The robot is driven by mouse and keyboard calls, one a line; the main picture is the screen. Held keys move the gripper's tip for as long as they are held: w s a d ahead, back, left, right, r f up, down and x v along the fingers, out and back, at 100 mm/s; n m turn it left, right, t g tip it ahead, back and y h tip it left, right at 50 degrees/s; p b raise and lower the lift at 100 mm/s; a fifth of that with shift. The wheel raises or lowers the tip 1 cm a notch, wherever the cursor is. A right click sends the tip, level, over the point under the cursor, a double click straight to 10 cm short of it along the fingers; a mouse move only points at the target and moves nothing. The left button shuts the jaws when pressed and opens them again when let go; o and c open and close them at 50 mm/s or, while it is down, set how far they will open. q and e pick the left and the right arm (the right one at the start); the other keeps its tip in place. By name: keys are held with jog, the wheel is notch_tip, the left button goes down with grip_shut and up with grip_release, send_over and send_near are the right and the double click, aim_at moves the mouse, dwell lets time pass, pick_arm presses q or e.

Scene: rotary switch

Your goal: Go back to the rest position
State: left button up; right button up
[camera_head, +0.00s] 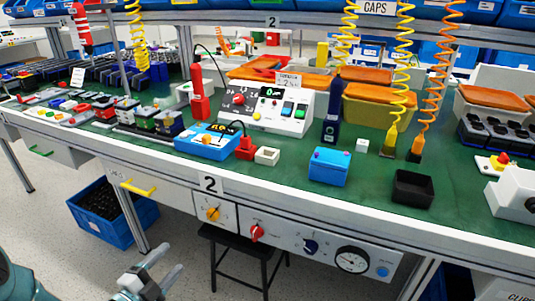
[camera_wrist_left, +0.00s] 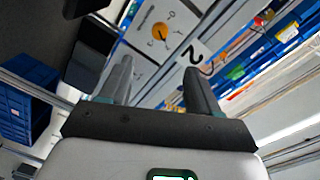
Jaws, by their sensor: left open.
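The rotary switches sit on a white panel under the bench's front edge in the head view. My left gripper (camera_head: 169,260) is low in the head view, left of and below the yellow knob, open and empty. In the left wrist view its two fingers (camera_wrist_left: 158,70) stand apart, with the yellow knob (camera_wrist_left: 160,31) beyond them, untouched. My right gripper is not in view.
The green workbench (camera_head: 400,165) holds a control box (camera_head: 265,108), a blue box (camera_head: 329,166) and a black bin (camera_head: 412,188). A black stool (camera_head: 245,240) stands under the panel. A blue crate (camera_head: 110,210) is on the floor at left. The floor around my left gripper looks clear.

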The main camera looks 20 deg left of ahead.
pick_arm(q)
jog(key=w+d+f+g+h, duration=0.25)
jog(key=d+f, duration=0.25)
jog(key=d, duration=0.5)
jog(key=w+d+f+g+h, duration=0.25)
jog(key=d+f, duration=0.25)
jog(key=d, duration=0.5)
jog(key=s+d+f+n+g, duration=0.5)
jog(key=s+d+f, duration=0.1)
jog(key=f, duration=0.3)
jog(key=s+f+n+g+y, duration=0.3)
jog(key=s+f+n+g, duration=0.4)
jog(key=s+n, duration=0.35)
notch_tip(320, 180, up, 27)
jog(key=s+p, duration=0.1)
jog(key=p, duration=2.5)
jog(key=shift+s+a+p, duration=0.2)
jog(key=shift+a+p, duration=0.05)
jog(key=shift+p, duration=0.1)
jog(key=shift+f+n, duration=0.15)
jog(key=shift+n, duration=0.1)
